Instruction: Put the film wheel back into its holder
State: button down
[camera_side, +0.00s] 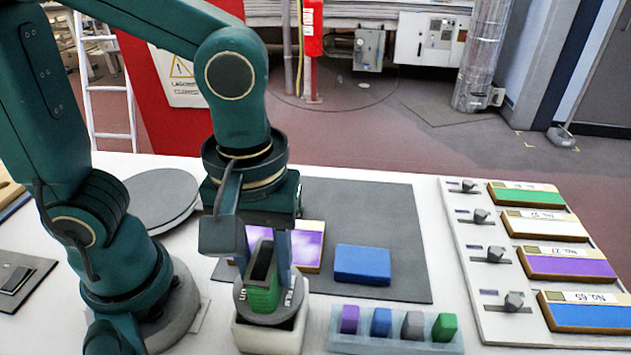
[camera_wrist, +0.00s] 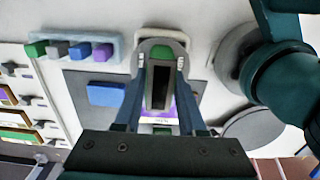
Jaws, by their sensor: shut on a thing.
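The film wheel (camera_side: 242,300) is a grey disc with pale marks and a green middle, below a dark upright grip. My gripper (camera_side: 263,270) points down, with one finger on each side of this grip, and is shut on it. The white holder (camera_side: 268,340) is directly under the wheel, at the table's front. The wheel's lower edge overlaps the holder's top; I cannot tell whether it is seated or just above. In the wrist view, the wheel (camera_wrist: 162,51) shows between my fingers (camera_wrist: 160,100), with the holder's pale rim (camera_wrist: 160,32) around its far end.
A pale tray (camera_side: 395,347) with purple, blue, grey and green blocks stands right of the holder. Behind, a dark mat (camera_side: 385,215) carries a blue block (camera_side: 362,265) and a purple-and-white panel (camera_side: 308,250). A board of coloured panels and sliders (camera_side: 490,320) lies far right.

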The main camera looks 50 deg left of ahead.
jog(key=shift+f, duration=0.6)
jog(key=shift+f, duration=0.3)
grip_release()
jog(key=shift+r, duration=3.55)
